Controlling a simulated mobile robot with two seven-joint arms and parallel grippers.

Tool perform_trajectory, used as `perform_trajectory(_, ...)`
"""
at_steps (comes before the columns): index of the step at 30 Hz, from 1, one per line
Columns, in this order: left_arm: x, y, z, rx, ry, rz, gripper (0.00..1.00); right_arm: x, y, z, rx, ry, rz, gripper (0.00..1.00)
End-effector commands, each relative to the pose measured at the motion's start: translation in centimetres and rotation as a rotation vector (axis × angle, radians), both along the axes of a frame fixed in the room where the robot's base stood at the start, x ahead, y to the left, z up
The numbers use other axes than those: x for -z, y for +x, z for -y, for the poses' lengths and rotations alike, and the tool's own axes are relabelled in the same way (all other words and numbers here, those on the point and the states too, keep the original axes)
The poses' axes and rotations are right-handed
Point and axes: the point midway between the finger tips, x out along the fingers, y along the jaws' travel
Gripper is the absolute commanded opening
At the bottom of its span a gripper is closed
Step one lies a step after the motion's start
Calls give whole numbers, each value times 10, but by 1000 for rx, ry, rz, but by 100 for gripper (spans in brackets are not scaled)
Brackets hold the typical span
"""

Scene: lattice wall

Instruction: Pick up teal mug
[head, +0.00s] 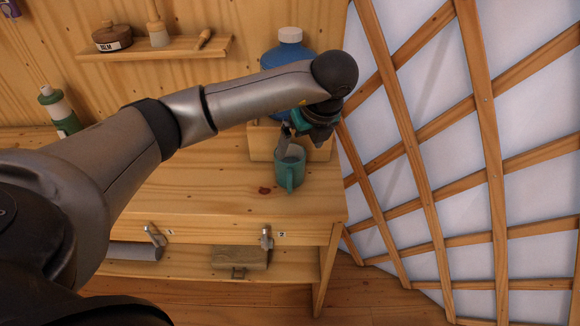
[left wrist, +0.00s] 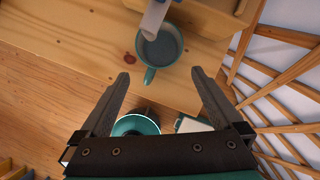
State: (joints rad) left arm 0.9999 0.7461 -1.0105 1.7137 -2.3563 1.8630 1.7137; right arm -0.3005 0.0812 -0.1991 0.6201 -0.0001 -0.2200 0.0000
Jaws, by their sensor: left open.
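The teal mug (head: 290,168) stands upright on the wooden bench near its right end, in front of a wooden block. Its handle points toward the bench's front edge. In the left wrist view the mug (left wrist: 161,48) lies beyond the fingertips, its open top facing me and its handle toward me. My left gripper (head: 301,140) is open and empty, above and just behind the mug in the head view, partly hidden by my arm. Its two fingers (left wrist: 160,74) show spread apart in the left wrist view, short of the mug. My right gripper is not in view.
A blue jug (head: 290,48) stands behind my arm. A pale cylindrical part (left wrist: 154,18) overlaps the mug's far rim. The lattice wall (head: 420,150) rises close on the right. A green bottle (head: 58,110) stands at left. The bench top (head: 210,190) left of the mug is clear.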

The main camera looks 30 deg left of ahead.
Motion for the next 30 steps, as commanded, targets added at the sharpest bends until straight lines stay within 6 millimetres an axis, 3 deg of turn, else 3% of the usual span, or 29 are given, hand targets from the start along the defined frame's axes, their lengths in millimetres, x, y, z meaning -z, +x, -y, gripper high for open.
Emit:
perform_trajectory(1, 13, 1, -5, -3, 1, -5, 100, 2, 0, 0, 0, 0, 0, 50)
perform_trajectory(6, 40, 7, -14, -1, -1, -3, 100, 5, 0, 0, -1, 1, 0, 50)
perform_trajectory(14, 57, 12, -20, 2, -1, -3, 100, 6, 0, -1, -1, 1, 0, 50)
perform_trajectory(22, 91, 21, -34, 3, -3, -3, 100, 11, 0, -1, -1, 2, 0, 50)
perform_trajectory(30, 97, 22, -37, 4, -3, 0, 100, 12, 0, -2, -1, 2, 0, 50)
